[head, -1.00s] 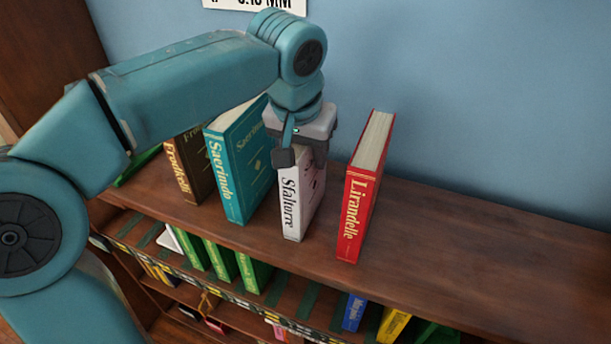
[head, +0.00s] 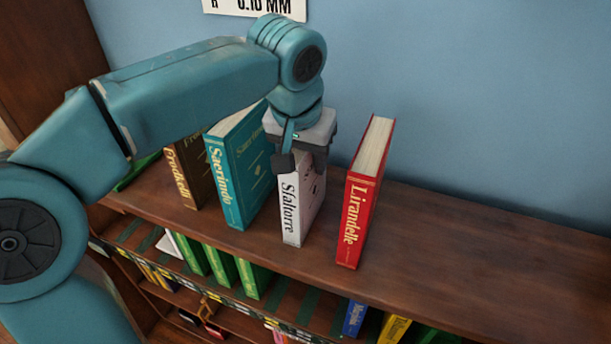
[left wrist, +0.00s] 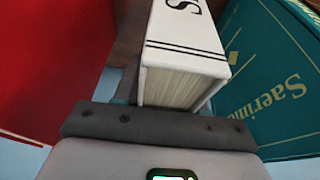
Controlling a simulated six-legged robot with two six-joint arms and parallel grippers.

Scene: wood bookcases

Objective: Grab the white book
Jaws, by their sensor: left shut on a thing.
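The white book (head: 302,211), with "Sfaltorre" on its spine, stands upright on the top of the bookcase between a teal book and a red book. My left gripper (head: 301,163) comes down from above and is shut on the upper part of the white book. In the left wrist view the white book (left wrist: 187,45) sits at the jaws, its spine top and page edges showing. The book's bottom looks to be at the shelf top; I cannot tell whether it touches. My right gripper is in no view.
The teal book (head: 241,170) stands close on the left, with a brown book (head: 183,172) beyond it. The red book (head: 363,195) stands on the right with a gap. The bookcase top (head: 480,250) is clear further right. A blue wall (head: 470,90) is behind.

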